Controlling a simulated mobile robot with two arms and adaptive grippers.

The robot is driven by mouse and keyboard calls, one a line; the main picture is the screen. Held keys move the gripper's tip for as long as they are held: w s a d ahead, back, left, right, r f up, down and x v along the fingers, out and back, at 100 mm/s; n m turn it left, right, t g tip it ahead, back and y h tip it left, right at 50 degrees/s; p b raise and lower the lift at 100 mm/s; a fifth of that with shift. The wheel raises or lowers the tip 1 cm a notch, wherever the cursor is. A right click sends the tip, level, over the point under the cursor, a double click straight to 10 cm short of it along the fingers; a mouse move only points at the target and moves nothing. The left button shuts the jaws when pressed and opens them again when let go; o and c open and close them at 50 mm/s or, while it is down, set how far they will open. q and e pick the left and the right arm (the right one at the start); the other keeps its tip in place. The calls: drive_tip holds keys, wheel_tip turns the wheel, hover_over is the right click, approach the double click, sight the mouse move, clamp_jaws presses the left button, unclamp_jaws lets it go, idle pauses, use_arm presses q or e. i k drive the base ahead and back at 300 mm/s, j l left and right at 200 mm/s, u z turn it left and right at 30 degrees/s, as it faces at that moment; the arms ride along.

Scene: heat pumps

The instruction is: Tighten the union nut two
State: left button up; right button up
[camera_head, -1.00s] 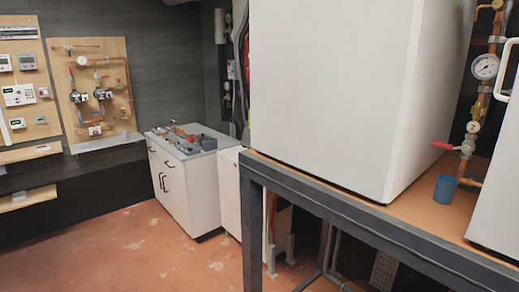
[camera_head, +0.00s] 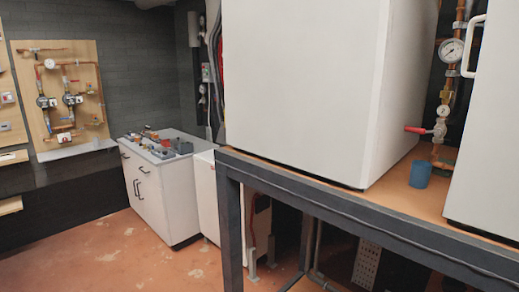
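No union nut can be made out clearly at this size. Copper pipework (camera_head: 437,140) with a round gauge (camera_head: 451,51) and a red-handled valve (camera_head: 418,130) runs upright between two white units on the right. A blue cup (camera_head: 420,174) stands on the bench below the valve. Another pipe assembly with pumps (camera_head: 70,99) hangs on a wooden wall board at the left. Neither of my grippers shows in the head view.
A large white unit (camera_head: 300,85) stands on a metal-framed bench (camera_head: 370,222) in front. A white cabinet (camera_head: 165,200) with tools (camera_head: 160,146) on top stands behind it. The reddish floor (camera_head: 100,255) at the lower left is clear.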

sight(446, 95)
drive_tip(key=z, duration=1.25)
drive_tip(key=i+j+z, duration=0.4)
drive_tip(key=i+j, duration=0.45)
drive_tip(key=j, duration=0.15)
drive_tip(key=k, duration=0.45)
drive_tip(key=i+j+u, duration=0.1)
drive_tip(key=u, duration=0.15)
drive_tip(key=i+l+z, duration=0.25)
drive_tip(key=i+j, duration=0.1)
